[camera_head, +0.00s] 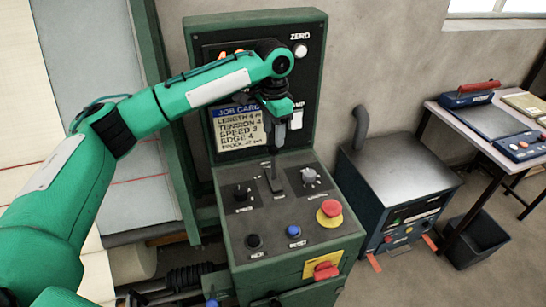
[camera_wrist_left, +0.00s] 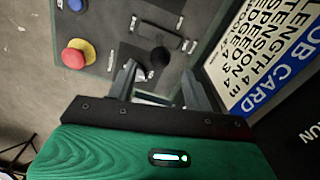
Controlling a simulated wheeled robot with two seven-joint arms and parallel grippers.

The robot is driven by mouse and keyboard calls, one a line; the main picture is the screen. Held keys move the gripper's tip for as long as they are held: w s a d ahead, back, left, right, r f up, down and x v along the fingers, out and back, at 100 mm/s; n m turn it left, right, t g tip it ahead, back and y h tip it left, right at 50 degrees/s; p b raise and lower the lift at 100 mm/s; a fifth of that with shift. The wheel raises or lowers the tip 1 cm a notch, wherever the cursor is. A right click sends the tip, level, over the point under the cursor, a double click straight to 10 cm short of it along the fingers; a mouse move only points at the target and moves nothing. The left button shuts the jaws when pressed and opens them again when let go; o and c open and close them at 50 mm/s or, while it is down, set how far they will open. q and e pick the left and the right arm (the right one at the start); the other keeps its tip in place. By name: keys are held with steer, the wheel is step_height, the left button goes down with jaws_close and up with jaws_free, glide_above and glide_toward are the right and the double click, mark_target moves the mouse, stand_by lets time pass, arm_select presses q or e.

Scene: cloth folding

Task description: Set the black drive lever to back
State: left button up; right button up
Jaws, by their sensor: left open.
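The black drive lever (camera_head: 273,170) stands up from a slot in the sloping top of the green control console (camera_head: 240,222). In the left wrist view its round black knob (camera_wrist_left: 161,60) shows beside a dark slotted plate, between and just beyond my fingertips. My left gripper (camera_head: 281,140) hangs above the lever, pointing down. Its two fingers are apart, and they also show open in the left wrist view (camera_wrist_left: 160,82). I cannot tell whether a finger touches the knob. The lever's label is too small to read. My right gripper is not in view.
The console also carries a red emergency button (camera_head: 331,208) on yellow, a blue button (camera_head: 293,231), a black knob (camera_head: 254,241) and a grey dial (camera_head: 311,177). A job card (camera_head: 238,128) is on the upright panel behind. A grey machine (camera_head: 398,170) stands to the right.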

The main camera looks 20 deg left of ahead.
mark_target(273, 167)
arm_select(q)
step_height(273, 167, down, 10)
steer(key=shift+r+p, duration=0.1)
steer(key=shift+p, duration=0.95)
steer(key=shift+c, duration=0.2)
jaws_close()
